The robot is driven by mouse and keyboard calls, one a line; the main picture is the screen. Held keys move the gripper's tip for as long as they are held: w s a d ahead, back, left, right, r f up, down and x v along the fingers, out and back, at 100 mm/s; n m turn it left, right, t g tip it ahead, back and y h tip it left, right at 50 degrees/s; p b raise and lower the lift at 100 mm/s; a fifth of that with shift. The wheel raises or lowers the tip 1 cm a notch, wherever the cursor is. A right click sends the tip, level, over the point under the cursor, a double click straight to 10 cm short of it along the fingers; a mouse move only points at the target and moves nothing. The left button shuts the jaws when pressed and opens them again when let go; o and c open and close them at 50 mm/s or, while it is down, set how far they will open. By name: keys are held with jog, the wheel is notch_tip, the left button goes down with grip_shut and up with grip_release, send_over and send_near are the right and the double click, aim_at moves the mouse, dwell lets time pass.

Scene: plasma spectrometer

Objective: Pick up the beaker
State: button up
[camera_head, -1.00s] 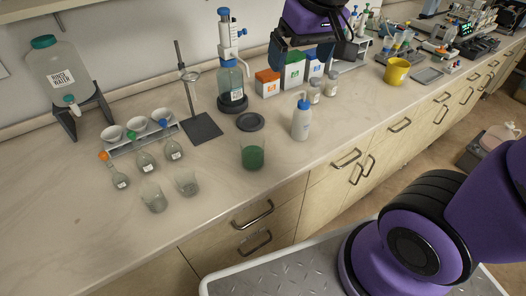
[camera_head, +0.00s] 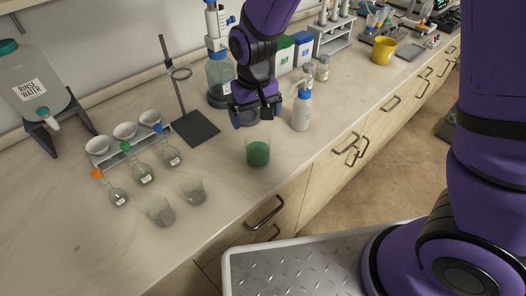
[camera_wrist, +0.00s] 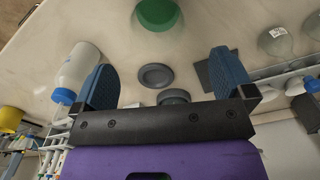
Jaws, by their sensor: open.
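A clear beaker with green liquid (camera_head: 258,153) stands upright on the counter near its front edge. In the wrist view the beaker (camera_wrist: 158,13) shows at the top middle, cut by the frame edge, beyond the fingertips. My gripper (camera_head: 254,117) hangs above the counter just behind the beaker, pointing down. Two clear beakers without green liquid, one nearer (camera_head: 160,211) and one farther (camera_head: 193,189), stand to the left.
A wash bottle (camera_head: 302,112) stands close right of my gripper. A retort stand (camera_head: 196,128) is to the left. A dark round disc (camera_wrist: 155,75) lies on the counter. Flasks (camera_head: 143,173) stand left by a funnel rack (camera_head: 130,148). The counter's front left is clear.

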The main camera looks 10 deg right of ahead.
aim_at(258, 142)
jog(key=f, duration=1)
jog(key=shift+s+d+f, duration=0.1)
jog(key=shift+d+f, duration=0.1)
jog(key=shift+f, duration=0.1)
jog(key=c, duration=1.1)
jog(key=shift+r, duration=0.15)
